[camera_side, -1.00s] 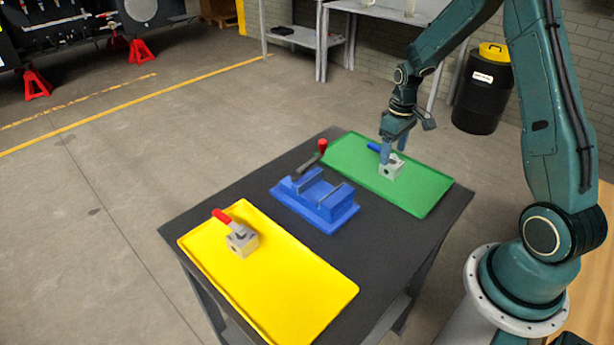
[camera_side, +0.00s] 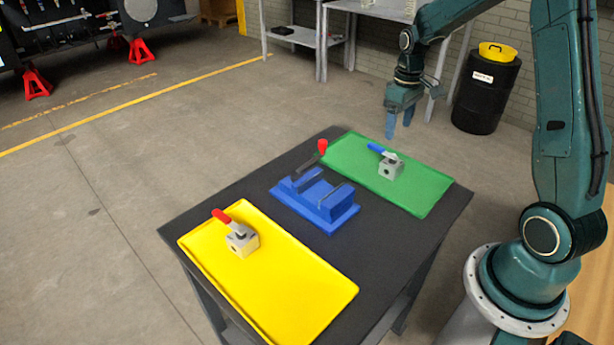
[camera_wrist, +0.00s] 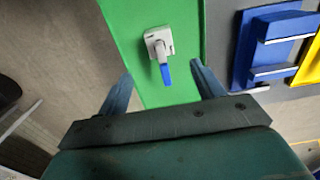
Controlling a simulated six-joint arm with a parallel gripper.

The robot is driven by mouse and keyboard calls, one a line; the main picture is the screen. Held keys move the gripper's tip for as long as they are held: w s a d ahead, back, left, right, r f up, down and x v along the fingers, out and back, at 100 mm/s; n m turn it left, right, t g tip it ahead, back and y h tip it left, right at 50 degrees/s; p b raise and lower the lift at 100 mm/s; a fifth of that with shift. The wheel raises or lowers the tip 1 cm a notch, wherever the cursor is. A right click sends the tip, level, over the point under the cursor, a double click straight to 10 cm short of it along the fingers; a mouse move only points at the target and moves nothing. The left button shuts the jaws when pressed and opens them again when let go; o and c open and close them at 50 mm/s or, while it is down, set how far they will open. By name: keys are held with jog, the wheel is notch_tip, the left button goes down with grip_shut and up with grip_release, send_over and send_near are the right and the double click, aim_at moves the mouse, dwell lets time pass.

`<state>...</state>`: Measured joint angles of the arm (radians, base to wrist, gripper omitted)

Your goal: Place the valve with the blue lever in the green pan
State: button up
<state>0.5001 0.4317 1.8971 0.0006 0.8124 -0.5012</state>
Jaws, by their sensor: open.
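The valve with the blue lever (camera_side: 390,168) sits upright on the green pan (camera_side: 425,199). In the wrist view the valve (camera_wrist: 158,42) lies on the green pan (camera_wrist: 126,22), its blue lever pointing toward my gripper. My gripper (camera_side: 401,133) is open and empty, above and behind the pan in the side view, clear of the valve. In the wrist view the blue fingers of my gripper (camera_wrist: 162,82) are spread apart with nothing between them. A second valve, with a red lever (camera_side: 242,240), sits on the yellow pan (camera_side: 300,300).
A blue fixture (camera_side: 318,208) stands on the dark table (camera_side: 215,208) between the pans. A red-ended handle (camera_side: 322,147) lies beside it. A black bin with a yellow lid (camera_side: 486,95) stands on the floor behind.

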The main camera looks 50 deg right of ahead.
jog(key=s+a+r+t, duration=0.4)
jog(key=s+a+r, duration=0.7)
jog(key=a+r, duration=0.45)
jog(key=s+a+t, duration=0.1)
jog(key=s+a, duration=0.4)
jog(key=s, duration=0.3)
jog(key=shift+s+r+t, duration=0.15)
jog(key=shift+s+t, duration=0.15)
jog(key=shift+s, duration=0.05)
dwell(0.8)
